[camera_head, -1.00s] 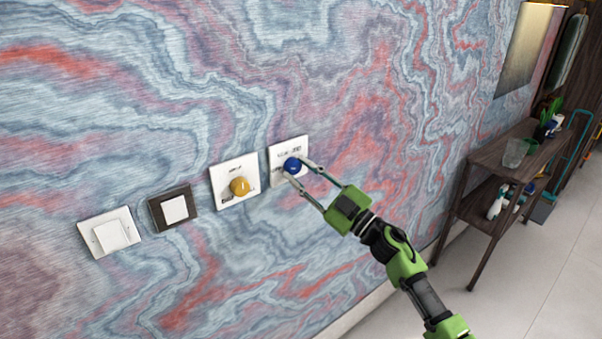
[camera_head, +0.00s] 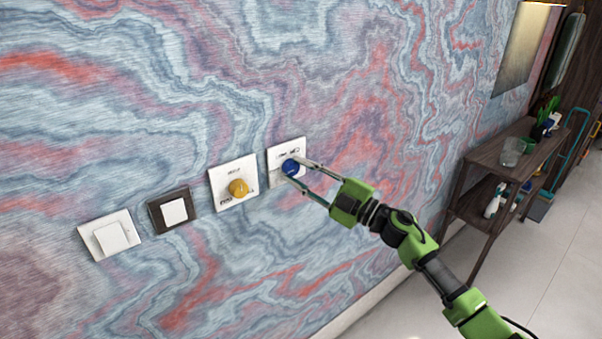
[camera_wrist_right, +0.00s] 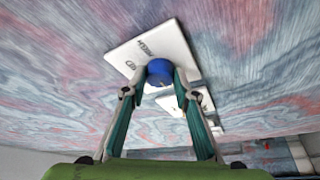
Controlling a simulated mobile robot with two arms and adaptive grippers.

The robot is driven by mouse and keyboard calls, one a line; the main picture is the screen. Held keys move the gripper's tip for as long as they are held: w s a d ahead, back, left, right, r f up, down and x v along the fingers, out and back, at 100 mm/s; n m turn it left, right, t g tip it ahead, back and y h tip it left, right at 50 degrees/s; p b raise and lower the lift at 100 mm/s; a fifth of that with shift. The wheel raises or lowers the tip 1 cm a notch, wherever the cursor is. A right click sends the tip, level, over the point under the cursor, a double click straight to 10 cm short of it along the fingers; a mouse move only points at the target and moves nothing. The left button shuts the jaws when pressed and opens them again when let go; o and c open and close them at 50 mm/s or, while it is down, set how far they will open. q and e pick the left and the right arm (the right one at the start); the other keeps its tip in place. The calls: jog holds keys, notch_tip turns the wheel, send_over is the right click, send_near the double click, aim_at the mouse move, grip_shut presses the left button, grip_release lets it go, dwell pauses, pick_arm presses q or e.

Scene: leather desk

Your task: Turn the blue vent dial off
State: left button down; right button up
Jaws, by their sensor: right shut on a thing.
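The blue vent dial (camera_head: 290,167) sits on a white wall plate (camera_head: 273,158), the rightmost in a row of wall plates. My right gripper (camera_head: 293,171) has its two fingers on either side of the dial and is shut on it. In the right wrist view the blue dial (camera_wrist_right: 160,72) shows between the fingertips (camera_wrist_right: 160,84), with the white plate (camera_wrist_right: 124,52) behind it. The dial's pointer mark cannot be made out. My left gripper is not in view.
A yellow dial (camera_head: 238,188) on a white plate is just left of the blue one. A dark-framed switch (camera_head: 173,210) and a white switch (camera_head: 110,236) are further left. A dark wooden shelf (camera_head: 497,157) with a glass (camera_head: 513,150) stands at the right.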

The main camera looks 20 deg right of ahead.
jog(key=o, duration=1.1)
jog(key=shift+s+d+f, duration=0.2)
jog(key=shift+s+d, duration=0.1)
jog(key=shift+s, duration=0.05)
jog(key=v, duration=1.1)
